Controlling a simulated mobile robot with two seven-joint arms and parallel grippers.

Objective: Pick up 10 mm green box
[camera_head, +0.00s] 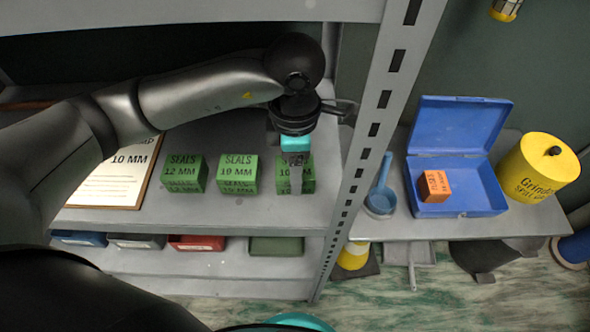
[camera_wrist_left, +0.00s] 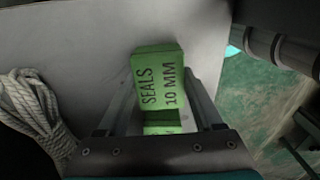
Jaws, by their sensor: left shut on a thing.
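The green box marked SEALS 10 MM (camera_wrist_left: 160,82) stands between the two fingers of my left gripper (camera_wrist_left: 160,105) in the left wrist view. In the head view, my left gripper (camera_head: 296,172) reaches down over this green box (camera_head: 308,180) at the right end of the shelf row, with a finger hiding part of its front. The gripper is shut on the box, which appears at shelf level; I cannot tell whether it is lifted. My right gripper is not in view.
Two more green SEALS boxes, the 12 MM one (camera_head: 184,173) and a middle one (camera_head: 239,175), stand to the left on the shelf (camera_head: 220,213). A grey post (camera_head: 370,140) rises close on the right. Rope (camera_wrist_left: 35,112) lies nearby. A blue case (camera_head: 455,190) holds an orange box (camera_head: 434,186).

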